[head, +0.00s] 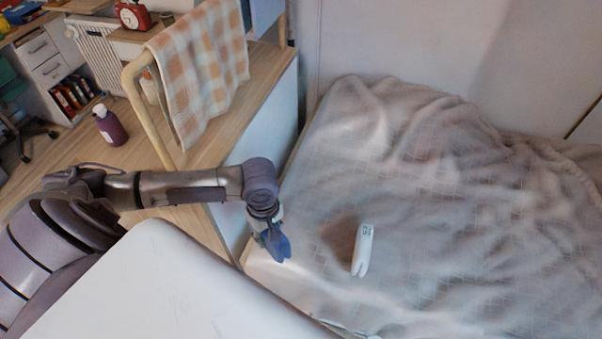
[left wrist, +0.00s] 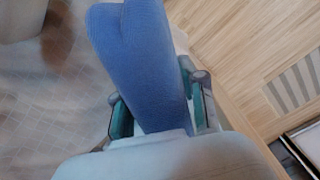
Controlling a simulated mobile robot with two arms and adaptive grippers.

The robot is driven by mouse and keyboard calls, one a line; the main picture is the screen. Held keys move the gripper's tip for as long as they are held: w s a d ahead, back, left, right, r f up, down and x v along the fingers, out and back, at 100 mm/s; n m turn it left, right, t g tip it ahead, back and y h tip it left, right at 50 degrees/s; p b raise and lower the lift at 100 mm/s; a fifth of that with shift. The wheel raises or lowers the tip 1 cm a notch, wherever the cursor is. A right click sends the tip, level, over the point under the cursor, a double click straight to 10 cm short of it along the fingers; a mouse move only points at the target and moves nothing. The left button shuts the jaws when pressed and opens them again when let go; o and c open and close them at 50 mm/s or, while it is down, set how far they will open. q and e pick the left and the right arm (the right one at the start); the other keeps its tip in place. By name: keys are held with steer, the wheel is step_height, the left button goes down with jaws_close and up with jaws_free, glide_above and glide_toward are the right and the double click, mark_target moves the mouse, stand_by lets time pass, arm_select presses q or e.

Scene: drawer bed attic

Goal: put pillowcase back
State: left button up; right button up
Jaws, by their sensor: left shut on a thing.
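A folded piece of blue cloth (left wrist: 140,55), which looks like the pillowcase, is held between the two fingers of my left gripper (left wrist: 163,112) in the left wrist view. In the head view my left gripper (head: 266,226) points down at the near left edge of the bed. A small part of the blue cloth (head: 276,245) shows below it. I cannot tell whether the cloth touches the bed. My right gripper is not in view.
The bed (head: 470,200) has a rumpled beige cover. A white elongated object (head: 362,249) lies on it, right of my left gripper. A checked cloth (head: 200,75) hangs on a wooden rail (head: 152,110) at left. A purple bottle (head: 110,127) stands beyond.

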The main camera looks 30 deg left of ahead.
arm_select(q)
steer(key=a+f+n, duration=0.1)
steer(key=n, duration=0.1)
steer(key=a+f+n, duration=0.1)
steer(key=a+n, duration=0.1)
steer(key=a+f+n+b, duration=0.1)
steer(key=shift+a+n, duration=0.35)
steer(key=shift+n, duration=0.05)
steer(key=shift+w+a+f, duration=0.1)
steer(key=shift+w+f, duration=0.05)
steer(key=shift+w, duration=0.1)
steer(key=shift+n, duration=0.3)
steer(key=w+d+f, duration=0.1)
steer(key=w+f, duration=0.1)
steer(key=w, duration=0.1)
steer(key=w+d+f+b, duration=0.1)
steer(key=w+d+f, duration=0.1)
steer(key=w, duration=0.1)
steer(key=w+d+f, duration=0.2)
steer(key=w, duration=0.2)
steer(key=shift+d+f, duration=0.15)
steer(key=shift+f, duration=0.25)
steer(key=shift+f+b, duration=0.5)
steer(key=shift+f, duration=1.45)
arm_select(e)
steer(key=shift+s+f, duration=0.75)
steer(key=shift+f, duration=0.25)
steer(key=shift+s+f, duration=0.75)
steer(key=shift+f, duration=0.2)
